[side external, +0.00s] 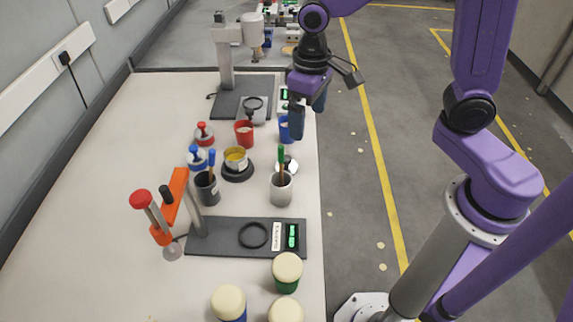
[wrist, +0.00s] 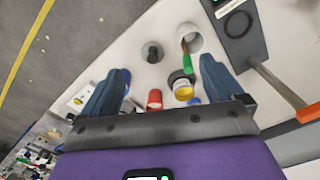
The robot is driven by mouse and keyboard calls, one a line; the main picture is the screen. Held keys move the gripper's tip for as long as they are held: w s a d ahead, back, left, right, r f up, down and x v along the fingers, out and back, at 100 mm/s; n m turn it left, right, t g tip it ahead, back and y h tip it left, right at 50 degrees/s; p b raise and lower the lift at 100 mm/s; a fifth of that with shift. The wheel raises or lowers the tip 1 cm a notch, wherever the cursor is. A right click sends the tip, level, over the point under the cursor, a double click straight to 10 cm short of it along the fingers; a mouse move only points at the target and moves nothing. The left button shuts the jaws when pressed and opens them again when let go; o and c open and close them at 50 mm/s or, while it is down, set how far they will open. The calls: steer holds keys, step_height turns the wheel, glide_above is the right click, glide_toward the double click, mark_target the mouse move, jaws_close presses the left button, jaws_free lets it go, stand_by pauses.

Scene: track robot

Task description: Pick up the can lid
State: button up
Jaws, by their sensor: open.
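What I take for the same lid shows in the wrist view (wrist: 152,52) as a dark knob-like shape, between and beyond my fingers. An open can with yellow contents (side external: 236,157) sits on a dark round base to its left; it is also in the wrist view (wrist: 183,91). My gripper (side external: 309,118) is open and empty, pointing down above the table's right edge, apart from the lid. Its fingers also show in the wrist view (wrist: 163,68).
A grey cup (side external: 281,190) holding the brush stands close in front of the lid. A red cup (side external: 244,134) and a blue cup (side external: 285,130) stand behind it. A dark cup (side external: 207,188) and an orange stand (side external: 174,198) are left.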

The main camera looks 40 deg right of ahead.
steer(key=w+f+m, duration=0.2)
steer(key=w+m, duration=0.1)
steer(key=w, duration=0.4)
glide_toward(286, 158)
steer(key=shift+m, duration=0.3)
step_height(286, 158, down, 5)
steer(key=shift+s+a+f, duration=0.1)
steer(key=shift+a+f, duration=0.05)
steer(key=shift+f, duration=0.05)
steer(key=shift+d+f, duration=0.2)
steer(key=shift+f, duration=2.5)
steer(key=c, duration=1.1)
